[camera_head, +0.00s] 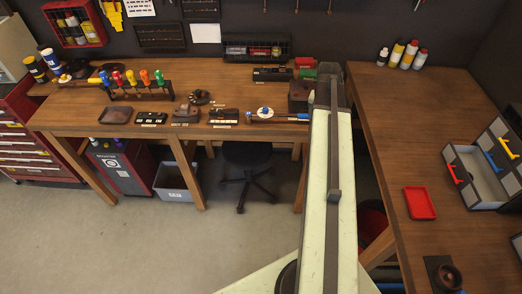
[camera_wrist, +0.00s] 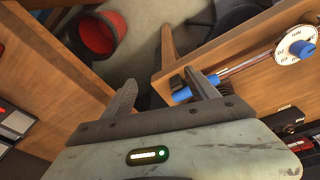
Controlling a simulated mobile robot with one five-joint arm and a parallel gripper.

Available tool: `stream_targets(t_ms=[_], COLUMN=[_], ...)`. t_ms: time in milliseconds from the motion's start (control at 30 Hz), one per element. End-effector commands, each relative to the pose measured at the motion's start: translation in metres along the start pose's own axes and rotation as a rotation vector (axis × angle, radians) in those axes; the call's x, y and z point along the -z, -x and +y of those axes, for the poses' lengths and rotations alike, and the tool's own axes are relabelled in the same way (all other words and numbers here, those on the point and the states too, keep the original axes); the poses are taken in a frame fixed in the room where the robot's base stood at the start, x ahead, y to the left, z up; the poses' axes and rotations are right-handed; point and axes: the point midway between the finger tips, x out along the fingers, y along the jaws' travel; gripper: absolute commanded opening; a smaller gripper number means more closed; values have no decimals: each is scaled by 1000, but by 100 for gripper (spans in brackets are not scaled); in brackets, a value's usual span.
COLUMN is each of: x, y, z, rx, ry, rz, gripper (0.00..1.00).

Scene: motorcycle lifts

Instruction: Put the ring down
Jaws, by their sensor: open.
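My gripper (camera_wrist: 160,75) is open in the wrist view, with its two dark fingers spread and nothing held between them. The fingers are over the gap beside a wooden bench edge. No ring is in the gripper. A dark round, ring-like piece (camera_head: 446,277) is on a dark pad on the right bench in the head view; I cannot tell whether it is the ring. A blue-ended rod tool with a white dial (camera_wrist: 298,42) lies on the bench next to the right finger; its dial also shows in the head view (camera_head: 265,112). My arm hides part of the back bench.
The long wooden bench (camera_head: 240,85) carries a rack of coloured screwdrivers (camera_head: 140,84) and several small dark parts. The right bench has a red tray (camera_head: 420,204), a grey drawer box (camera_head: 472,172) and bottles (camera_head: 403,54). A red bin (camera_wrist: 95,35) stands below. The right bench's middle is mostly clear.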

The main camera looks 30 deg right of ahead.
Motion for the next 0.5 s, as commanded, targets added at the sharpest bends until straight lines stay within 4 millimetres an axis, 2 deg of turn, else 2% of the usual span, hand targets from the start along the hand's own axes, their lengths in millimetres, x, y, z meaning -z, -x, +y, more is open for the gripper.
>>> stream_targets(t_ms=[33, 67, 100, 167, 200, 300, 333, 433, 500], x=[-36, -56, -85, -132, -162, -228, -244, -284, -297], y=[8, 12, 18, 28, 34, 47, 50, 58, 60], z=[-55, -84, -120, -168, -194, -240, -249, -270, -277], rx=[21, 32, 47, 67, 78, 100, 104, 114, 116], ry=[120, 190, 283, 424, 510, 691, 733, 830, 861], rz=[-18, -29, -44, -68, -81, -111, -118, -133, -139], gripper=[68, 68, 68, 68, 68, 68, 68, 68, 68])
